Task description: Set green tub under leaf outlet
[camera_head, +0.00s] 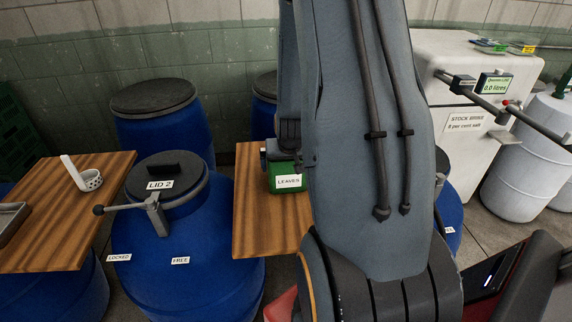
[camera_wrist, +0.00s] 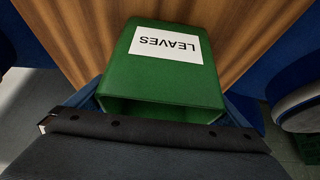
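The green tub (camera_head: 284,168) has a white LEAVES label and stands on a striped wooden board between blue barrels. My gripper (camera_head: 283,150) is at its top, and my arm hides part of the tub's right side. In the wrist view the tub (camera_wrist: 172,82) fills the middle, with its label upside down. My gripper (camera_wrist: 160,112) lies across its near end, with bluish edges showing at both sides of the tub. Whether the fingers press on the tub cannot be told. I cannot make out a leaf outlet; my arm covers the middle of the head view.
The wooden board (camera_head: 258,222) has bare room in front of the tub. A barrel marked LID 2 (camera_head: 185,245) with a clamp handle stands to the left. A white stock brine tank (camera_head: 465,150) stands at right.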

